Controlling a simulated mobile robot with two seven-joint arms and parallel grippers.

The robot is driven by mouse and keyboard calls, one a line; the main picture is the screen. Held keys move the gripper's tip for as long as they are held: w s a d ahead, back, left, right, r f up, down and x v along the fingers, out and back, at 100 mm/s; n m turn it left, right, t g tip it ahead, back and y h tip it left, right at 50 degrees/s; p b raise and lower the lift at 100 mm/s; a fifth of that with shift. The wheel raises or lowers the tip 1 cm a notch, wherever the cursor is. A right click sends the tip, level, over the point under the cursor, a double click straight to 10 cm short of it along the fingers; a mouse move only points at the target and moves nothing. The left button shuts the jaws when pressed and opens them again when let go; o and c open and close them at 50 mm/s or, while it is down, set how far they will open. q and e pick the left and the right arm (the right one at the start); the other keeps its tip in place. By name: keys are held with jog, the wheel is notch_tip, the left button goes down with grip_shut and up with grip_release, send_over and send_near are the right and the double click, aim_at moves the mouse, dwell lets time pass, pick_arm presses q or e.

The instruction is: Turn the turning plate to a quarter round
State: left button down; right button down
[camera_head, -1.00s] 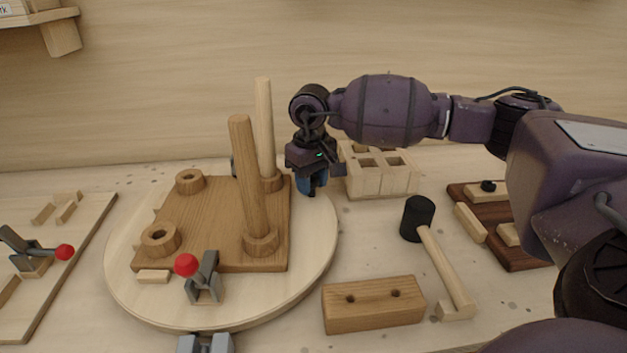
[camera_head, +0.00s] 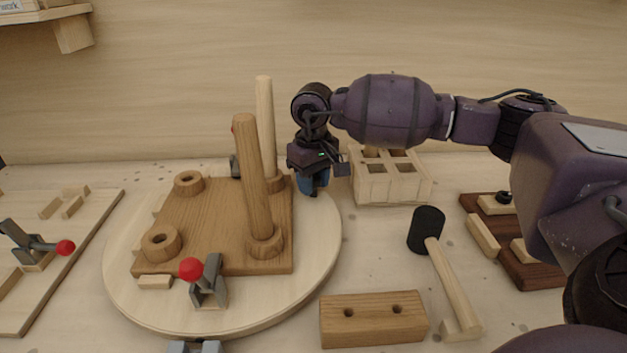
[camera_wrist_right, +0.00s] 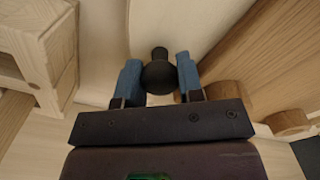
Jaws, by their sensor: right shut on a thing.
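The turning plate (camera_head: 315,245) is a round pale wooden disc on the bench. A brown wooden chair seat (camera_head: 205,235) lies on it, with two upright legs (camera_head: 254,190) and two empty sockets on its left side. A toggle clamp with a red knob (camera_head: 191,268) stands at the plate's front, and another is partly hidden behind the seat. My right gripper (camera_head: 315,190) is at the plate's back right edge. In the right wrist view its blue fingers are shut on a dark round knob (camera_wrist_right: 159,76). My left gripper is not clearly in view.
A pale slotted block (camera_head: 390,190) stands right of my right gripper. A mallet (camera_head: 428,230) and a two-hole wooden block (camera_head: 373,319) lie right of the plate. A fixture board (camera_head: 95,225) with a red-knobbed clamp is at left.

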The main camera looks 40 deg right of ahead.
jog(key=shift+r, duration=0.1)
jog(key=c, duration=0.8)
grip_release()
jog(key=shift+o, duration=0.2)
notch_tip(320, 180, up, 11)
jog(key=p, duration=0.1)
